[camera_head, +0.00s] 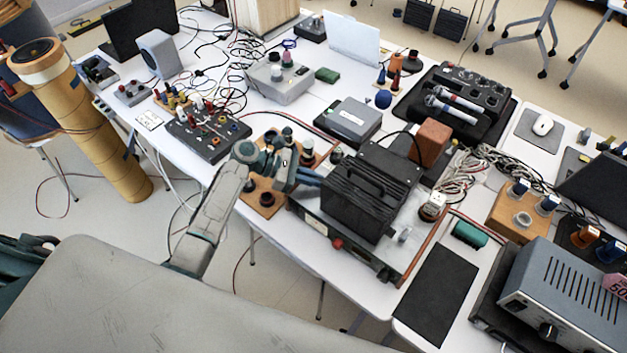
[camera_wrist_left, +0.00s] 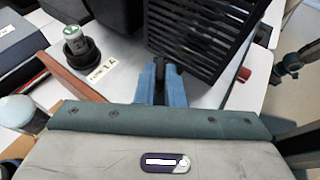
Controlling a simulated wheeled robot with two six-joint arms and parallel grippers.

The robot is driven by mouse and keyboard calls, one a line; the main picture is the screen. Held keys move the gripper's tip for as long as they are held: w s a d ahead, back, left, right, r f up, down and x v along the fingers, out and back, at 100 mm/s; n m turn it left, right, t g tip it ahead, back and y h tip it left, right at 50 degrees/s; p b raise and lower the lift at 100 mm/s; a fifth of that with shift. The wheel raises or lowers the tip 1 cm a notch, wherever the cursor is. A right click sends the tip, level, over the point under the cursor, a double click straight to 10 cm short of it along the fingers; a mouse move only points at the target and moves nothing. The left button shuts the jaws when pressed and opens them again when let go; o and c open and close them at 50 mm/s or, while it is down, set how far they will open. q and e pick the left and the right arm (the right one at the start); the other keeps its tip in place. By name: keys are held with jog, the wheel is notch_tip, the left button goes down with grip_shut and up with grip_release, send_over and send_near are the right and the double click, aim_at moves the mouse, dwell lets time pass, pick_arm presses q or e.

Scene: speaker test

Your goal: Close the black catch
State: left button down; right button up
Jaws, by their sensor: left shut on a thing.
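My left gripper (camera_head: 312,178) reaches in from the left to the near left side of a black vented box (camera_head: 368,195) in the head view. In the left wrist view its blue fingers (camera_wrist_left: 162,68) are shut on a small dark piece (camera_wrist_left: 160,78), which I take for the black catch. The fingers hide most of that piece. The vented box (camera_wrist_left: 205,35) stands right beside the fingers, and I cannot tell whether they touch it. How far the catch is turned cannot be made out. My right gripper is not in view.
The vented box stands on a wide device with a red knob (camera_head: 338,244). A post with a green-and-white cap (camera_wrist_left: 74,36) stands left of the fingers. A terminal box (camera_head: 208,136) and cables crowd the table behind. A flat black mat (camera_head: 440,292) lies to the right.

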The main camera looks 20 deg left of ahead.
pick_arm(q)
jog(key=m+g, duration=0.2)
jog(key=g, duration=0.1)
jog(key=w+m+g+b, duration=0.1)
jog(key=m+g, duration=0.1)
jog(key=shift+f+m+g, duration=0.1)
jog(key=shift+m+g, duration=0.3)
jog(key=shift+m+g+b, duration=0.35)
jog(key=shift+m+g, duration=0.35)
jog(key=shift+g, duration=0.2)
jog(key=shift+y, duration=0.3)
jog(key=c, duration=1.5)
grip_release()
